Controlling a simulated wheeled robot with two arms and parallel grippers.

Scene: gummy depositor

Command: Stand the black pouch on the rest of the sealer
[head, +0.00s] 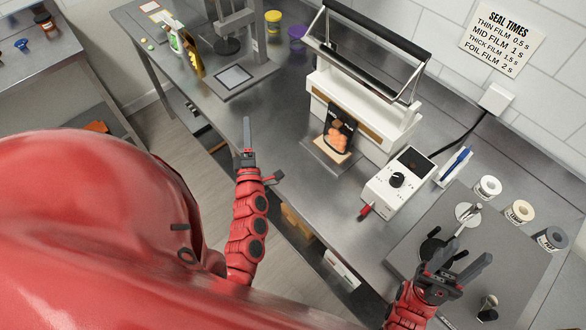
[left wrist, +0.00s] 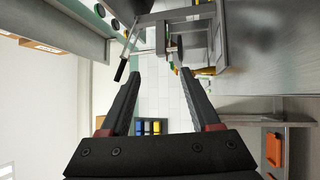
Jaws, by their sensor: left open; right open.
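The black pouch (head: 338,133), with an orange picture on its front, stands upright on the small rest (head: 327,155) at the front of the white sealer (head: 366,108). Its back is close to the sealer body; whether it touches cannot be told. The sealer's black handle bar (head: 377,29) is raised. My left gripper (head: 247,130) is open and empty, to the left of the pouch and apart from it, by the table's front edge. Its open fingers also show in the left wrist view (left wrist: 160,85). My right gripper (head: 465,262) is open, over the dark mat at the lower right.
The sealer's control box (head: 398,181) with a knob stands right of the rest. Several tape rolls (head: 488,189) line the right back. A press stand (head: 235,77), a yellow pouch (head: 193,57) and a purple jar (head: 297,37) are at the back left. The steel table left of the rest is clear.

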